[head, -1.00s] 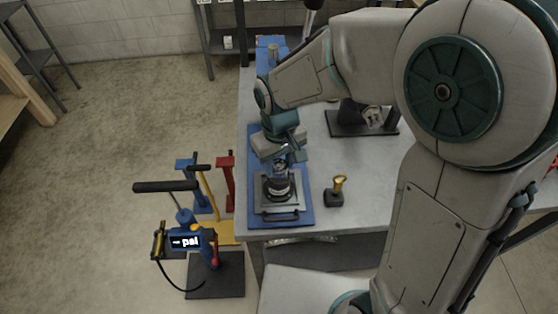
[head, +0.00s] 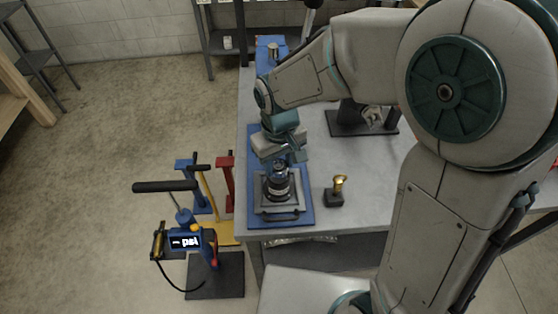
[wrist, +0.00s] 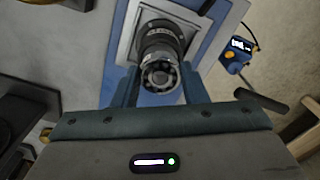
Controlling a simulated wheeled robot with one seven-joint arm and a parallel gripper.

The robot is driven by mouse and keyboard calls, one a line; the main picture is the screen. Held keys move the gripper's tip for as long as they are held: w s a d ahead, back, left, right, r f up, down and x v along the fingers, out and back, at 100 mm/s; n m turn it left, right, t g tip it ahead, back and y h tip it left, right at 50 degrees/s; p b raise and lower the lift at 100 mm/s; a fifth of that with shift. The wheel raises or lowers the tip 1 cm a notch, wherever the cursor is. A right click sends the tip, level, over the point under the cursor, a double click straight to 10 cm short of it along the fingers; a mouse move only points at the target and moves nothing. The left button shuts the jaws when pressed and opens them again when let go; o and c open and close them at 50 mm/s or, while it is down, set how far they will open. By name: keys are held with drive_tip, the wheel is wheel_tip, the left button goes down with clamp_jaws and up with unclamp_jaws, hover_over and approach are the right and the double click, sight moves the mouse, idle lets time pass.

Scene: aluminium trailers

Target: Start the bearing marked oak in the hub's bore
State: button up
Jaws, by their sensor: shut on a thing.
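The bearing (wrist: 160,76) is a dark steel ring with balls showing, held between the two fingers of my gripper (wrist: 160,84) in the wrist view. Its oak marking cannot be read. The hub (wrist: 160,36) is a dark, round, stepped part beyond the bearing, and the bearing overlaps it in this view. In the head view my gripper (head: 280,163) is over the hub (head: 278,187), pointing down. The bore is hidden, so I cannot tell whether the bearing touches it or sits above it.
The hub stands on a grey square plate (head: 262,207) on a blue mat (head: 304,215) at the bench's front left corner. A small brass-topped piece on a dark block (head: 335,196) stands to the right. A pump with a display (head: 187,241) stands on the floor at left.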

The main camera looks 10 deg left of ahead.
sight(279, 166)
drive_tip(key=shift+f+b, duration=0.85)
drive_tip(key=shift+f, duration=0.25)
drive_tip(key=o, duration=1.1)
drive_tip(key=shift+r, duration=0.15)
wheel_tip(279, 166, up, 14)
drive_tip(key=shift+f, duration=0.15)
drive_tip(key=s+d+f+m+t, duration=0.1)
drive_tip(key=s+d+m, duration=0.1)
drive_tip(key=d, duration=0.5)
drive_tip(key=s+d+f+m+t, duration=0.1)
drive_tip(key=s+d+m, duration=0.1)
drive_tip(key=d, duration=0.5)
drive_tip(key=s+d+f+m, duration=0.1)
drive_tip(key=s+d+m, duration=0.2)
drive_tip(key=d, duration=0.4)
drive_tip(key=shift+s+d+f+t, duration=0.1)
drive_tip(key=shift+d+f+t, duration=0.1)
drive_tip(key=shift+d+t, duration=0.2)
drive_tip(key=shift+s+d+f+m, duration=0.2)
drive_tip(key=shift+s+d+m, duration=0.1)
drive_tip(key=shift+m, duration=0.1)
drive_tip(key=shift+c, duration=0.3)
